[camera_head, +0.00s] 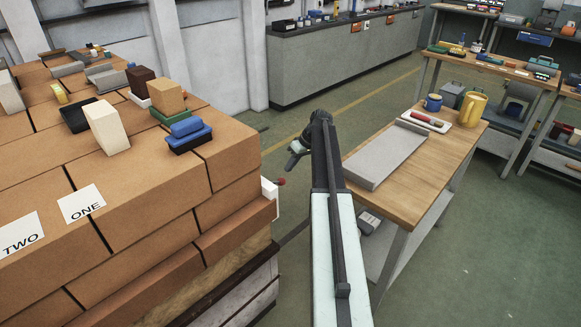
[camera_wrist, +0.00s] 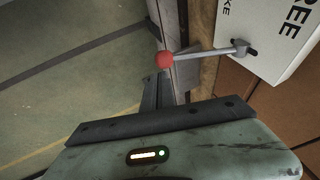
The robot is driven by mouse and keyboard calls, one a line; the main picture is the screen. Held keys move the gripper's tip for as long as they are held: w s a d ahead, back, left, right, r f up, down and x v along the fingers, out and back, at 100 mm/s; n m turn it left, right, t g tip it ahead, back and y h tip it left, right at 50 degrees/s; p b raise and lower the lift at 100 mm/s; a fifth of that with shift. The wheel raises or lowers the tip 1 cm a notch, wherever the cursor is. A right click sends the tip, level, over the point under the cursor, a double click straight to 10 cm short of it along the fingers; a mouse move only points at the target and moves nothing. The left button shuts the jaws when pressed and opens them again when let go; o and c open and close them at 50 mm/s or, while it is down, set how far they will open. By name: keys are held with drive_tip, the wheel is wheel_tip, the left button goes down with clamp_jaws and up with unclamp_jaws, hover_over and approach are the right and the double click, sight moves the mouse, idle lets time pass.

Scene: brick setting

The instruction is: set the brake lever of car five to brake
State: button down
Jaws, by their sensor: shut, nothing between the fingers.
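A brake lever with a red ball knob (camera_wrist: 164,60) and thin grey rod juts left from a white panel (camera_wrist: 285,35) in the wrist view. The panel's lettering is cut off and shows "REE" and "KE"; no car number is readable there. In the head view the red knob (camera_head: 281,181) sticks out at the end of the brick stack, beside a small visible part of the white panel (camera_head: 270,193). My gripper (camera_head: 291,163) is above and near the knob, shut and empty. In the wrist view the knob is apart from the dark gripper parts at the bottom.
The brick stack (camera_head: 150,190) fills the left, with blocks, trays and "ONE" and "TWO" cards on top. A wooden table (camera_head: 430,165) with a grey tray (camera_head: 385,158) stands to the right of my arm. Green floor shows between stack and table.

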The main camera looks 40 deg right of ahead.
drive_tip(key=f+b, duration=0.3)
drive_tip(key=f, duration=0.1)
drive_tip(key=shift+a+f, duration=0.1)
drive_tip(key=shift+a, duration=0.2)
idle(0.3)
drive_tip(key=s+d+r+p, duration=0.2)
drive_tip(key=d+r+p, duration=0.7)
drive_tip(key=shift+s+d+r, duration=0.35)
drive_tip(key=shift+s, duration=0.05)
